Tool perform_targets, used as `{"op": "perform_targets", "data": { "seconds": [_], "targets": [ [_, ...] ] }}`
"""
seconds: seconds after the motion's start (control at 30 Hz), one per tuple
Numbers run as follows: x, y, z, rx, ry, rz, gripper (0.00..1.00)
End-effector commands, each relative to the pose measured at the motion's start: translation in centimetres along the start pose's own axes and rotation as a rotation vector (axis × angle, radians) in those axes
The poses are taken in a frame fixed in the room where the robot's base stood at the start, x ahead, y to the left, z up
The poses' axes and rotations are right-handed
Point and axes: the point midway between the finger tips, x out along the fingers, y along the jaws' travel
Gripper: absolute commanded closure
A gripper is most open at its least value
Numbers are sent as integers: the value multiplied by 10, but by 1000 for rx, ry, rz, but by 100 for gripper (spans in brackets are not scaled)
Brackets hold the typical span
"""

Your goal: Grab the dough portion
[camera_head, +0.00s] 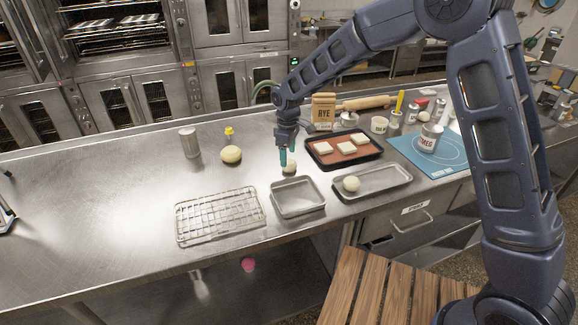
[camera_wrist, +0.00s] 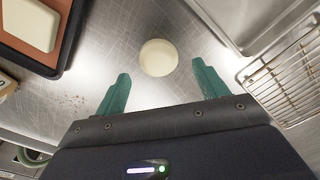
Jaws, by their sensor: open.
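A pale round dough portion (camera_head: 289,168) lies on the steel counter behind the square metal pan. In the wrist view the dough portion (camera_wrist: 158,57) sits between and slightly beyond the two green fingertips. My gripper (camera_head: 287,156) is open and points down at it; one finger partly covers it in the head view. In the wrist view my gripper (camera_wrist: 160,72) has a clear gap on both sides of the dough and holds nothing. A similar pale ball (camera_head: 351,184) lies in the long shallow tray.
The square pan (camera_head: 298,197) and wire rack (camera_head: 220,215) are close in front. A dark baking tray (camera_head: 318,155) with pale squares is to the right.

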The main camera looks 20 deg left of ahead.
Motion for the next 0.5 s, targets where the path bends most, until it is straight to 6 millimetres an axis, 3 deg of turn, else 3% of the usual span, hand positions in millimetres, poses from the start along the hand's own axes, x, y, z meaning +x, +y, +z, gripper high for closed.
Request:
{"op": "perform_targets", "data": {
  "seconds": [0.3,0.5],
  "targets": [
    [40,1,2,-1,-1,-1,28],
    [42,1,2,0,1,0,28]
  ]
}}
